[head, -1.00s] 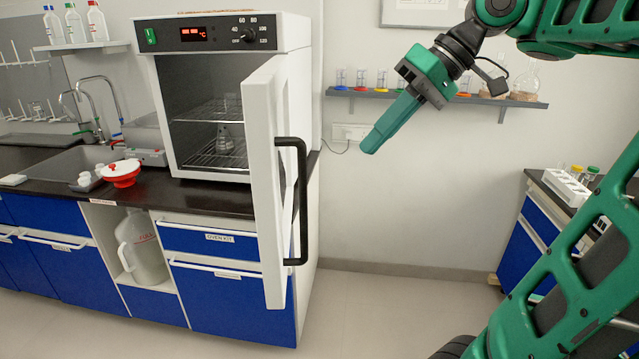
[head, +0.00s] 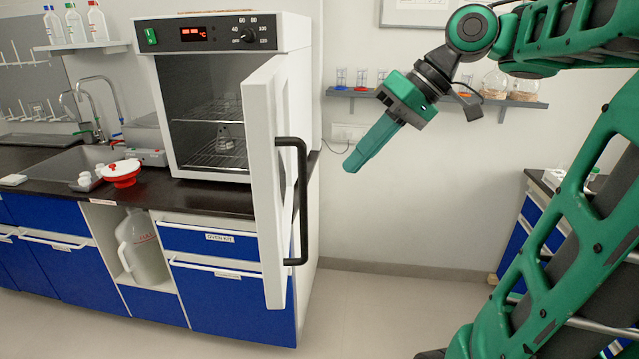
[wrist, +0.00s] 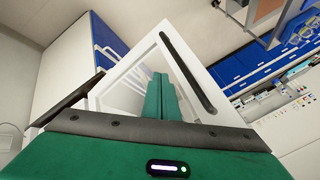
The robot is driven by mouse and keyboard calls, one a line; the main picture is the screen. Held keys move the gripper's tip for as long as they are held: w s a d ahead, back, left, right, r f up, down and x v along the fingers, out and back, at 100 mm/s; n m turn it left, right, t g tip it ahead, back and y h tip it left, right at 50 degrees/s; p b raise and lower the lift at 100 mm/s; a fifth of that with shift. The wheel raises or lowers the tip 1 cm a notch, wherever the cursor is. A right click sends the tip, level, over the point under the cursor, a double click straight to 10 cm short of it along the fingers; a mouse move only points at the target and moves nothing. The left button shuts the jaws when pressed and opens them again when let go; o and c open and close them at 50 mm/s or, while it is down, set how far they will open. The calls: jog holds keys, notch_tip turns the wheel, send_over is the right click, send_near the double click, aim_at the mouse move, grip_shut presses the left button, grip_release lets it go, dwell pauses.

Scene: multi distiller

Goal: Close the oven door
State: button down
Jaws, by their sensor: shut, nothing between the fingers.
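The oven (head: 220,30) stands on the dark counter with its white door (head: 265,190) swung wide open toward me. The door has a black bar handle (head: 303,205) on its outer face. A glass flask (head: 225,140) stands on a wire rack inside. My green gripper (head: 352,165) is shut and empty, to the right of the door and higher than the handle's middle, apart from both. In the wrist view my fingers (wrist: 161,80) point toward the door (wrist: 135,75), with the black handle (wrist: 188,72) just to their right.
A wall shelf (head: 430,98) with glassware is behind my arm. Another blue bench (head: 525,230) stands at the right. The floor (head: 390,300) between is clear.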

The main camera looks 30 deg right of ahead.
jog(key=w+a+f, duration=0.1)
jog(key=a+f, duration=0.3)
jog(key=a, duration=0.2)
jog(key=shift+a, duration=0.3)
jog(key=shift+a, duration=0.1)
